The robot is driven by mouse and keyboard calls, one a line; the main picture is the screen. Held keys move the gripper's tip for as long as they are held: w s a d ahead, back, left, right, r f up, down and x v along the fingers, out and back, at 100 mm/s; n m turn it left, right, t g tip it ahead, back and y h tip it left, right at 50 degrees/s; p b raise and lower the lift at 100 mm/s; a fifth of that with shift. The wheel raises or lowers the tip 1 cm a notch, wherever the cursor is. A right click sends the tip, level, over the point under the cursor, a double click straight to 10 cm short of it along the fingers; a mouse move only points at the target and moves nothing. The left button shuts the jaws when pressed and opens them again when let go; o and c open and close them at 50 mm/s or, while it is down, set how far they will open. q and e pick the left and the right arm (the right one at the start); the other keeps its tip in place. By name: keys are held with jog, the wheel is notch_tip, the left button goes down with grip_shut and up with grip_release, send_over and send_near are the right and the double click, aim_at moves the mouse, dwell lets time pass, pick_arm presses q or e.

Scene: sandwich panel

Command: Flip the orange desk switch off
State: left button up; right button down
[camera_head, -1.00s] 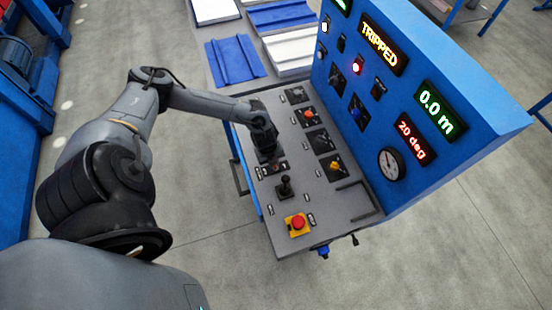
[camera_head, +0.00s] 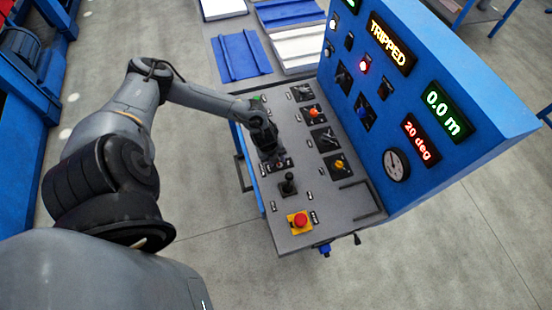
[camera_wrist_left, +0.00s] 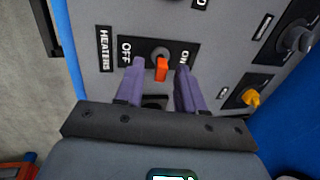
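The orange switch lever (camera_wrist_left: 161,70) stands on a black plate (camera_wrist_left: 130,52) marked OFF on its left and ON on its right in the left wrist view. A HEATERS label (camera_wrist_left: 105,48) is beside the OFF end. The plate also shows on the desk in the head view (camera_head: 281,164). My left gripper (camera_wrist_left: 160,72) is open, with one purple finger on each side of the lever and visible gaps on both sides. In the head view my left gripper (camera_head: 268,152) is low over the desk. I cannot tell which way the lever tilts. My right gripper is not in view.
A black joystick (camera_head: 289,184) and a red emergency button (camera_head: 300,220) are nearer on the desk. Rotary knobs, including a yellow one (camera_head: 340,164) and an orange one (camera_head: 314,111), are to the right. The upright blue panel (camera_head: 480,100) reads TRIPPED.

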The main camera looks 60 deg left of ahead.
pick_arm(q)
jog(key=p+v, duration=0.1)
jog(key=v, duration=0.9)
jog(key=shift+r, duration=0.4)
jog(key=shift+s, duration=0.1)
